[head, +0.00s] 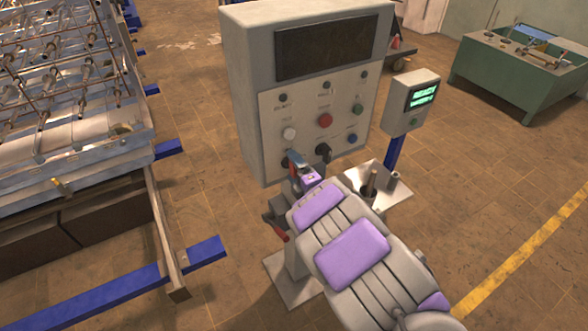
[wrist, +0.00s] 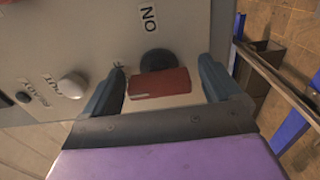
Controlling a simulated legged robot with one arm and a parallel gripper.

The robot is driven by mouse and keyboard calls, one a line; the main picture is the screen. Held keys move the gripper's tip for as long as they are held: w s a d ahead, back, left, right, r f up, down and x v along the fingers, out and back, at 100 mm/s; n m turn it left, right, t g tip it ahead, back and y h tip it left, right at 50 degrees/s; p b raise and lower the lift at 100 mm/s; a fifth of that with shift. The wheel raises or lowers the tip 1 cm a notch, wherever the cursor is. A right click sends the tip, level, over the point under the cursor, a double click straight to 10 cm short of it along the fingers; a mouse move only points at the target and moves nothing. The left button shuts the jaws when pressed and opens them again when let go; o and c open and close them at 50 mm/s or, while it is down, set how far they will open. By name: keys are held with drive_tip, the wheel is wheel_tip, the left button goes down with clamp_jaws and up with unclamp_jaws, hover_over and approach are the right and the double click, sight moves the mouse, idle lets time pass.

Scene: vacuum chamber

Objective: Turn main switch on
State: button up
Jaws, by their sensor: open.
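The switch shows in the wrist view as a dark round knob (wrist: 157,60) with a red handle (wrist: 160,83), on the grey control cabinet (head: 243,88). An ON label (wrist: 148,18), upside down in the wrist view, is beside it; another label is partly hidden by a finger. My gripper (wrist: 163,72) is open, its two dark fingers on either side of the red handle. I cannot tell whether they touch it. In the head view my gripper (head: 296,160) is at the cabinet's lower front and largely hides the switch.
The panel bears a red button (head: 325,121), a white button (head: 289,133) and a dark knob (head: 323,150) close to my gripper. A small display post (head: 410,103) stands to the right. A metal rack (head: 75,125) with blue beams is on the left.

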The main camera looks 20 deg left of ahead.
drive_tip(key=shift+a, duration=0.1)
drive_tip(key=shift+a, duration=0.15)
drive_tip(key=c, duration=0.4)
drive_tip(key=shift+f, duration=0.15)
drive_tip(key=c, duration=0.6)
drive_tip(key=shift+c, duration=0.2)
